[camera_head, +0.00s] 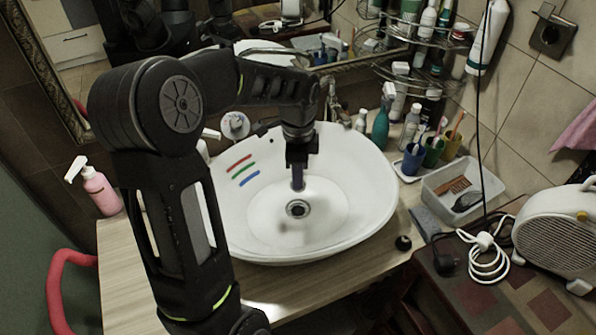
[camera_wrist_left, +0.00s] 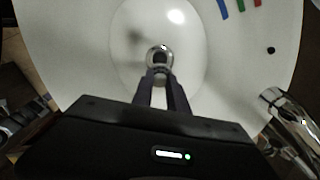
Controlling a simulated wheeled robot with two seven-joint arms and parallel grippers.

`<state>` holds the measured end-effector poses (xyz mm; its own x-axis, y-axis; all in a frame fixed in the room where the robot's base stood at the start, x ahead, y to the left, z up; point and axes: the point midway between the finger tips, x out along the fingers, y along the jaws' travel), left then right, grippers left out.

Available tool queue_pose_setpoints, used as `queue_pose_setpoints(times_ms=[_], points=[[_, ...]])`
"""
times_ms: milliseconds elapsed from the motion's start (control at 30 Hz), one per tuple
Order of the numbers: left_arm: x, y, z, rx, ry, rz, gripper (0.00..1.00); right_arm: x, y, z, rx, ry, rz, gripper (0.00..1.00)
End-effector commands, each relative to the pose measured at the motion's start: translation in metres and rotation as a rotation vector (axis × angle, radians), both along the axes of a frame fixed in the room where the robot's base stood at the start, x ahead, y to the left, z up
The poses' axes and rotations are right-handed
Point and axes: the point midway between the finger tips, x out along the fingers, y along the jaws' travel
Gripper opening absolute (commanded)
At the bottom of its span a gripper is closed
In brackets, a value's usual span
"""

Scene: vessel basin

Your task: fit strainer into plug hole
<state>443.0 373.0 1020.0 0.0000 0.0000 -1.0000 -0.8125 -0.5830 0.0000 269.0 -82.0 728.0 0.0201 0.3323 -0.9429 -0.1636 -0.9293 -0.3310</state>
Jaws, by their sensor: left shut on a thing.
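The plug hole (camera_head: 298,208) is a round metal-rimmed opening in the floor of the white basin (camera_head: 352,205). My left gripper (camera_head: 298,184) points down over the basin, just above and behind the hole in the head view. In the left wrist view its two dark fingers (camera_wrist_left: 160,82) are close together and shut on the strainer (camera_wrist_left: 160,68), a small metal piece at the fingertips. The strainer and the ring of the hole overlap there, so I cannot tell whether they touch. My right gripper is not in view.
A chrome tap (camera_wrist_left: 287,112) stands at the basin's back edge. Red, green and blue stripes (camera_head: 243,170) mark the inner left wall. A black round piece (camera_head: 403,243) lies on the counter at right. Cups (camera_head: 432,152) and a clear tray (camera_head: 440,205) stand beyond it. A pink soap bottle (camera_head: 100,190) stands left.

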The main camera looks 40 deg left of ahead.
Motion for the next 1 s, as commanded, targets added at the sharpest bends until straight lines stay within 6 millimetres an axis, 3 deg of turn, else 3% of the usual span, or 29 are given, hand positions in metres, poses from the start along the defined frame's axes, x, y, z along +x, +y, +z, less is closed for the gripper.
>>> queue_pose_setpoints(times_ms=[67, 100, 400, 1000], points=[[0.0000, 0.0000, 0.0001, 0.000, 0.000, 0.000, 0.00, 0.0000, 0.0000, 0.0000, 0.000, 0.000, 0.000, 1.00], [0.0000, 0.0000, 0.0000, 0.000, 0.000, 0.000, 0.20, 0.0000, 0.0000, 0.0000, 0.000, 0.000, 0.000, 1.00], [0.0000, 0.0000, 0.0002, 0.000, 0.000, 0.000, 0.44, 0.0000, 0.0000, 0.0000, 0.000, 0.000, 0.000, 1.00], [0.0001, 0.0001, 0.0007, 0.000, 0.000, 0.000, 0.44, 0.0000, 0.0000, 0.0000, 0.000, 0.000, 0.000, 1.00]])
